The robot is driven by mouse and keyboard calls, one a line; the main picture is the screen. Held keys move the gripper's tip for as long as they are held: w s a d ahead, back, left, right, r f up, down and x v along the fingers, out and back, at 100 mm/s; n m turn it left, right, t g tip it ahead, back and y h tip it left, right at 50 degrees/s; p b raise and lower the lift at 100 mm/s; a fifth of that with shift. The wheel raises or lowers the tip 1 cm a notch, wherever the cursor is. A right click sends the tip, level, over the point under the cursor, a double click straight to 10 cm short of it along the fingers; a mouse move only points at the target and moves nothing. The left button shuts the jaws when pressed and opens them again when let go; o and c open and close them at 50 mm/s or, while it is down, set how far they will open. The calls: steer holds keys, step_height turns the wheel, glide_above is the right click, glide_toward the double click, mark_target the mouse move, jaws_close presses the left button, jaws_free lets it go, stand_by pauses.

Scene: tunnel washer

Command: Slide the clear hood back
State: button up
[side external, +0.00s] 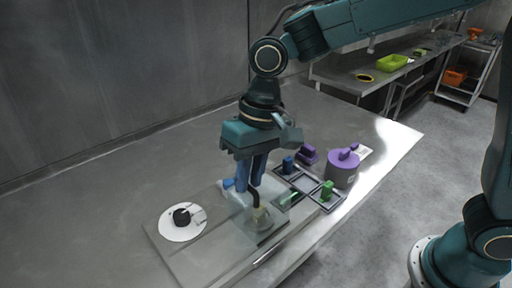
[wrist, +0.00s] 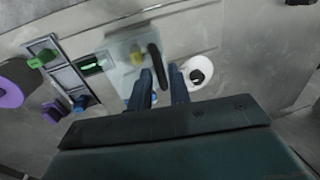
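The clear hood (side external: 268,228) is a see-through box on the grey machine top, with a pale yellowish piece showing inside. It also shows in the wrist view (wrist: 122,62). A black curved handle (wrist: 155,62) rises from it. My gripper (side external: 250,188) points down over the handle, its two blue fingers apart. In the wrist view, my gripper (wrist: 162,76) has the handle's near end between or just beside its fingertips; the gap to the right finger is visible. I cannot tell whether a finger touches the handle.
A white disc with a black knob (side external: 182,216) lies left of the hood. A purple-topped grey canister (side external: 343,168) stands beyond the tray. The table's left rear is clear.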

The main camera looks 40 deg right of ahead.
jaws_close()
steer(key=a, duration=1.4)
steer(key=shift+o, duration=1.5)
jaws_free()
steer(key=shift+a, duration=0.1)
steer(key=shift+o, duration=0.5)
steer(key=shift+r, duration=0.15)
step_height(320, 180, up, 13)
steer(key=d, duration=0.2)
steer(key=shift+d, duration=0.4)
steer(key=shift+r, duration=0.15)
